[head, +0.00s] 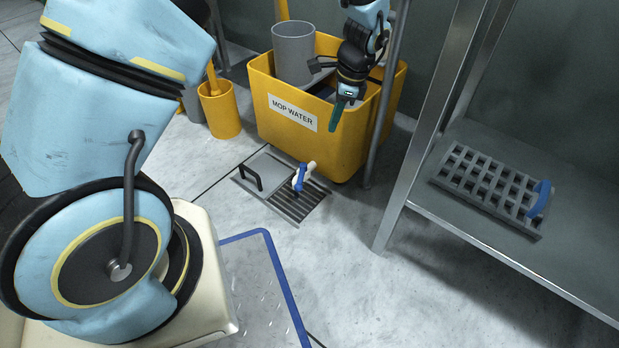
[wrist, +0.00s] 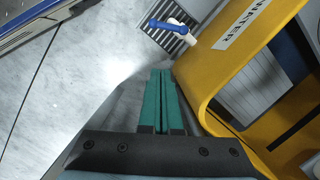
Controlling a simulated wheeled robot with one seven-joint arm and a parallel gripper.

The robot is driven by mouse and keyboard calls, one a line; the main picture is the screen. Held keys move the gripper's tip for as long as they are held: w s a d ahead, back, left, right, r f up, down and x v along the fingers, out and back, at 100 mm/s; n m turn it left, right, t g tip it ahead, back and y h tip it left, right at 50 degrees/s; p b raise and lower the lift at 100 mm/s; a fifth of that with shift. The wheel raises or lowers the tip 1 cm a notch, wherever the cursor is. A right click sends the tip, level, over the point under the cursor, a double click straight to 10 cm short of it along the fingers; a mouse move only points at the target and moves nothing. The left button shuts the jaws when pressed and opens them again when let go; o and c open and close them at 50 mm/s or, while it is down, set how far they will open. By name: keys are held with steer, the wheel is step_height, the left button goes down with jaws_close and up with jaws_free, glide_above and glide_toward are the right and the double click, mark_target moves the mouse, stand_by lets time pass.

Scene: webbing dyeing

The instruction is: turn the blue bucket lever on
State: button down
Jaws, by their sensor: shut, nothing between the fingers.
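The yellow bucket (head: 335,150) labelled MOP WATER stands on the floor, and its wall also shows in the wrist view (wrist: 215,75). A white tap (head: 309,168) with a blue lever (head: 298,181) is low at the bucket's front, above the floor grate. In the wrist view the blue lever (wrist: 167,27) lies across the top, with the white tap body (wrist: 192,42) beside it. My gripper (head: 335,126) is shut and empty, pointing down at the bucket's front right. Its green fingers (wrist: 161,72) are together, apart from the lever.
A floor drain grate (head: 297,206) and a plate with a black handle (head: 251,179) lie below the tap. A grey container (head: 293,52) stands in the bucket. A metal shelf (head: 480,222) on the right holds a grid rack (head: 488,188). A smaller yellow bucket (head: 221,112) stands left.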

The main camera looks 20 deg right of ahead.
steer(key=s+d+f+m, duration=0.1)
steer(key=d+f, duration=0.1)
steer(key=b, duration=1.1)
glide_toward(301, 177)
steer(key=d+x, duration=0.1)
steer(key=x, duration=0.6)
steer(key=shift+s+d+f, duration=0.2)
steer(key=shift+s+f, duration=0.25)
steer(key=shift+s, duration=0.4)
steer(key=shift+a+r+m+p, duration=0.15)
steer(key=shift+m+p, duration=0.15)
steer(key=shift+p, duration=0.25)
